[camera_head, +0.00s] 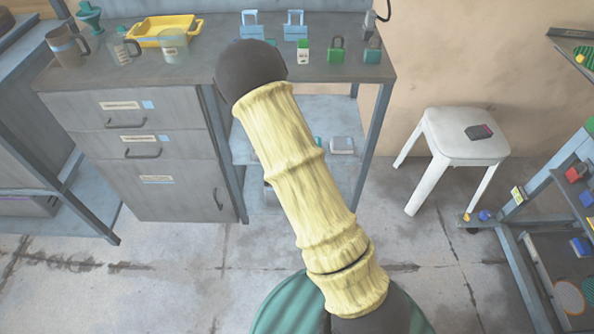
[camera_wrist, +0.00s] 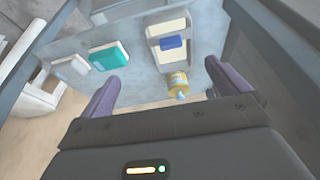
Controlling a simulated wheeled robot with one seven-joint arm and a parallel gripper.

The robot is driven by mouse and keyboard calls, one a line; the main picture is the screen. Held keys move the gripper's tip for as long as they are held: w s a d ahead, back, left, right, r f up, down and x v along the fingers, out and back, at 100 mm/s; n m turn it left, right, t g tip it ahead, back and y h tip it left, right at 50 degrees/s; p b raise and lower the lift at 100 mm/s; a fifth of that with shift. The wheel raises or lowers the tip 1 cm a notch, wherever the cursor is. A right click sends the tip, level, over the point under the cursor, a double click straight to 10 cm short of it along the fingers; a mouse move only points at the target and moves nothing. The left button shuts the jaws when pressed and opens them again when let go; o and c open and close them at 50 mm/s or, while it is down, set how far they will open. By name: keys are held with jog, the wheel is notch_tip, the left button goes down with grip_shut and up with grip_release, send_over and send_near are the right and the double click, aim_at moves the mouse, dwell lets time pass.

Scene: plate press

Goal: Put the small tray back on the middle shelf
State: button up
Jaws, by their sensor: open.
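A yellow tray (camera_head: 165,30) lies at the back left of the grey workbench (camera_head: 205,72). A cream tray-like holder (camera_wrist: 153,31) with a blue block (camera_wrist: 173,43) on it is on a pale blue shelf (camera_wrist: 135,38) in the wrist view. I cannot tell which is the small tray. My gripper (camera_wrist: 165,88) is open and empty, its two purple-grey fingers spread in front of that shelf. A small yellow container (camera_wrist: 178,84) shows between the fingertips, not held. In the head view my arm hides the gripper and part of the shelf under the bench.
Beside the holder are a teal box (camera_wrist: 108,56) and a grey-white box (camera_wrist: 70,67). Cups, padlocks and blue stands (camera_head: 252,25) stand on the bench. Drawers (camera_head: 145,125) fill its left side. A white stool (camera_head: 462,138) and a rack (camera_head: 545,183) stand right. Floor between is clear.

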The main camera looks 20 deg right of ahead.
jog(key=s+r+n, duration=0.1)
jog(key=s+r, duration=0.4)
jog(key=s, duration=1.1)
jog(key=s+d+r+n+g+y, duration=0.1)
jog(key=s+r, duration=0.5)
jog(key=s, duration=1)
jog(key=shift+n, duration=0.8)
jog(key=shift+r, duration=0.1)
jog(key=w+r+p+v, duration=0.1)
jog(key=w+p+v, duration=0.2)
jog(key=p+v, duration=1.1)
jog(key=w+p+v, duration=0.4)
jog(key=p+v, duration=1)
jog(key=p, duration=0.1)
jog(key=shift+s+d+r+p, duration=0.15)
jog(key=shift+d+r+p, duration=0.15)
jog(key=shift+r, duration=0.35)
